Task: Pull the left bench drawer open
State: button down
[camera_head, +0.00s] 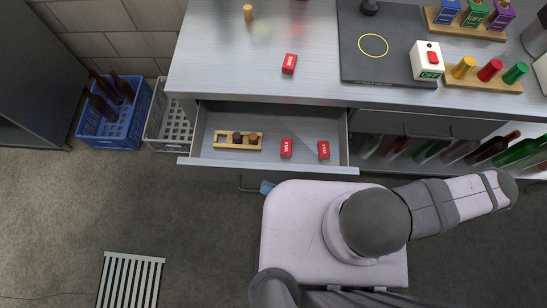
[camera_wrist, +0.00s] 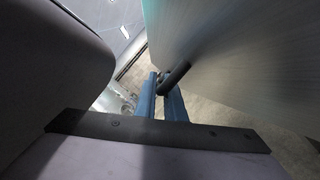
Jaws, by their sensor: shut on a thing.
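The left bench drawer (camera_head: 225,162) stands pulled out from the bench, and its inside shows in the head view. Its dark bar handle (camera_head: 246,188) sticks out in front of it. My gripper (camera_head: 267,187) is at the right part of this handle, mostly hidden by my own arm. In the wrist view the blue fingers of my gripper (camera_wrist: 167,92) are shut on the dark handle (camera_wrist: 176,74). The drawer front (camera_wrist: 235,60) fills the upper right there.
In the drawer lie two red wax blocks (camera_head: 286,148) (camera_head: 323,150) and a wooden holder (camera_head: 238,147) with dark stoppers. Another drawer handle (camera_head: 428,133) is to the right, above bottles. A blue crate (camera_head: 118,135) and a grey crate (camera_head: 170,130) stand left. The floor in front is clear around a grate (camera_head: 130,280).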

jog(key=c, duration=2.1)
grip_release()
jog(key=shift+d, duration=0.15)
jog(key=shift+b+v, duration=0.35)
jog(key=shift+v, duration=0.45)
jog(key=b+v, duration=0.1)
jog(key=v, duration=0.4)
jog(key=shift+s+d+f, duration=0.1)
jog(key=shift+d+f, duration=0.05)
jog(key=shift+d, duration=0.05)
